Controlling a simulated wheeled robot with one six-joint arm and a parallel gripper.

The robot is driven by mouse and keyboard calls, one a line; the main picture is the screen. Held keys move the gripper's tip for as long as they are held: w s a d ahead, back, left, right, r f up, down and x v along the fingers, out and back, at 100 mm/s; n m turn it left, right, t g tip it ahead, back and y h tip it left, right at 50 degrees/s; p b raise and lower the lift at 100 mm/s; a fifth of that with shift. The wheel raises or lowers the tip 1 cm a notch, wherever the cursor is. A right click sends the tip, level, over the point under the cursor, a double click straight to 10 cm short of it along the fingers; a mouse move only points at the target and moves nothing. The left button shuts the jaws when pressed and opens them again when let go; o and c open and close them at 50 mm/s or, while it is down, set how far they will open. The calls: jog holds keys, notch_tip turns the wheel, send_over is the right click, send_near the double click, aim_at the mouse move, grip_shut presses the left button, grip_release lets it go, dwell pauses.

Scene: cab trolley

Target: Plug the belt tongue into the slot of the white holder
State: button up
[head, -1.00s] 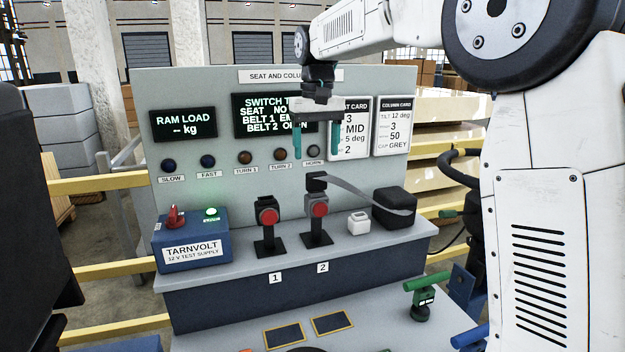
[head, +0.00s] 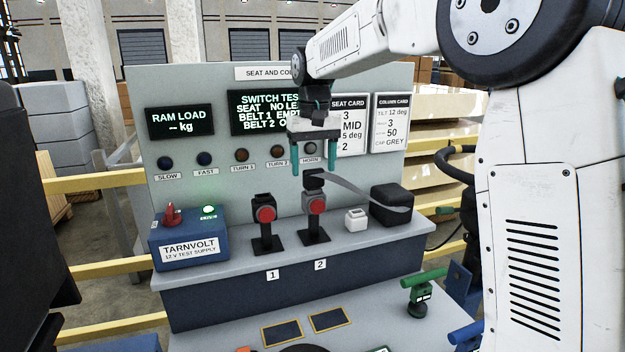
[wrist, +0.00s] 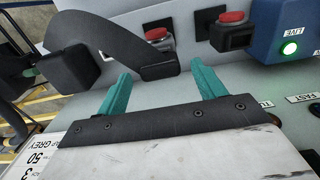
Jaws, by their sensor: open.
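The belt tongue, with a black grip (head: 314,178), sits at the top of the buckle stand marked 2 (head: 316,205). A grey strap (head: 350,187) runs from it to a black box (head: 391,205) on the right. The white holder (head: 356,220) is a small block on the ledge between stand 2 and that box; its slot is too small to make out. My gripper (head: 316,168) is open and empty, teal fingers pointing down, just above the tongue's grip. In the wrist view the black grip (wrist: 160,69) shows beyond and between the fingertips, apparently untouched.
Buckle stand 1 (head: 265,222) stands close on the left, with a blue supply box (head: 188,242) farther left. The upright panel (head: 225,188) with lamps and screens rises close behind. A green-handled part (head: 420,300) is at the lower right. The ledge front is clear.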

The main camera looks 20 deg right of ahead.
aim_at(314, 169)
jog(key=shift+f, duration=1.65)
jog(key=c, duration=1.4)
jog(key=shift+r, duration=3)
